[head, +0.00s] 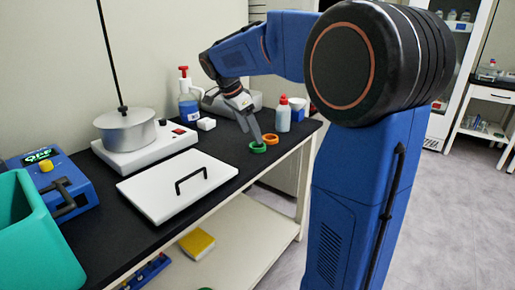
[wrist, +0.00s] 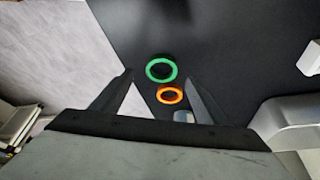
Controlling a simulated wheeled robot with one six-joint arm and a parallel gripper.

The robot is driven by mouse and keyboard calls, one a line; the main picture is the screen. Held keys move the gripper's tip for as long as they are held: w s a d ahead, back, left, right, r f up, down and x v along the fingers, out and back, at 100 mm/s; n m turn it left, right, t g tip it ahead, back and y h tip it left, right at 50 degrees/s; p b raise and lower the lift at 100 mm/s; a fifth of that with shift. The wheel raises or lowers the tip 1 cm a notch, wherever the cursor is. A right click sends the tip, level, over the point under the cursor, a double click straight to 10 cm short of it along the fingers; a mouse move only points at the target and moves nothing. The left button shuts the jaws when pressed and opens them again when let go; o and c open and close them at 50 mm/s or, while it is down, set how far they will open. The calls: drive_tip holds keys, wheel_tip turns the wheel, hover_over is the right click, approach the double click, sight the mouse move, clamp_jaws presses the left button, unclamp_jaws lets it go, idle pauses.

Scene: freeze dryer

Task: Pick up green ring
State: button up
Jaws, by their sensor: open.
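The green ring (head: 258,148) lies flat on the black bench top near its right front edge in the head view. It also shows in the wrist view (wrist: 161,70), just beyond my fingertips and roughly centred between them. My gripper (head: 257,141) points down and its tip is right at the green ring in the head view. In the wrist view my gripper (wrist: 160,75) is open with nothing between its jaws. An orange ring (wrist: 170,95) lies close beside the green one, and also shows in the head view (head: 271,139). Height above the ring is hard to tell.
A white bottle with a red cap (head: 283,115) and a blue-and-white container (head: 297,108) stand behind the rings. A white lid with a black handle (head: 178,188) lies to the left. A pot (head: 127,131) sits on a hot plate. The bench edge is close by.

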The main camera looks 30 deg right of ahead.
drive_tip(key=shift+x, duration=2.55)
drive_tip(key=shift+w, duration=0.2)
drive_tip(key=c, duration=1.1)
